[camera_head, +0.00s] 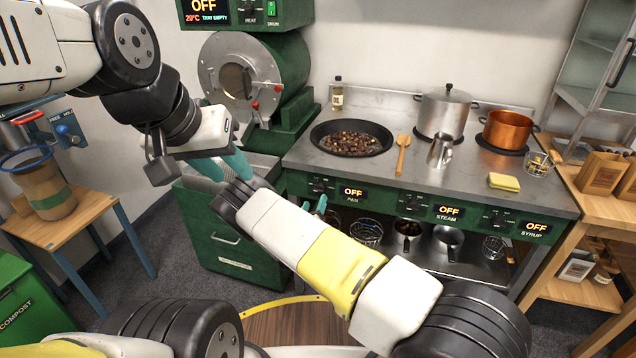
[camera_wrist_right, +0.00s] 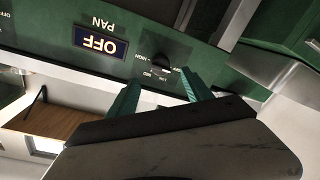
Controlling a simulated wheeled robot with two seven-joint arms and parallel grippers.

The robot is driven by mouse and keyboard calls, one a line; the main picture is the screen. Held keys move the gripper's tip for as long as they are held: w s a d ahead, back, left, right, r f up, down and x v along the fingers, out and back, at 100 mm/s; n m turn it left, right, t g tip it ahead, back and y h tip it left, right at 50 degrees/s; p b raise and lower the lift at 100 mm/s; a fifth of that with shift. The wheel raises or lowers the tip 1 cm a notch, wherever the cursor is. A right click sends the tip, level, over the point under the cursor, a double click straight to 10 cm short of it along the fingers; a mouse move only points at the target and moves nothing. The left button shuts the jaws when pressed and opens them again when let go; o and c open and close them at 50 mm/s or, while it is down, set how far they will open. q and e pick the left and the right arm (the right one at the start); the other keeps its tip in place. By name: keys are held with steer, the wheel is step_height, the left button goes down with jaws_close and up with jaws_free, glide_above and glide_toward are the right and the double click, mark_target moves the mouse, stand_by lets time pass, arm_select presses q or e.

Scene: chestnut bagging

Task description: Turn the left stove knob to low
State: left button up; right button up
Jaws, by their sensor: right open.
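The left stove knob is a dark round knob (camera_head: 320,186) on the green front panel, left of the PAN display (camera_head: 353,193) reading OFF. In the right wrist view the knob (camera_wrist_right: 163,64) appears upside down with its LOW and HIGH labels, and the OFF display (camera_wrist_right: 100,43) is beside it. My right gripper (camera_wrist_right: 160,92) is open, its teal fingers straddling the knob's line just short of it; contact cannot be told. My left gripper (camera_head: 222,167) is open and empty, in front of the roaster.
STEAM (camera_head: 448,212) and SYRUP (camera_head: 536,229) displays also read OFF. A wooden table (camera_head: 85,215) stands left.

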mark_target(319, 192)
steer(key=x, duration=0.7)
steer(key=shift+w, duration=0.25)
steer(key=shift+d, duration=0.1)
jaws_close()
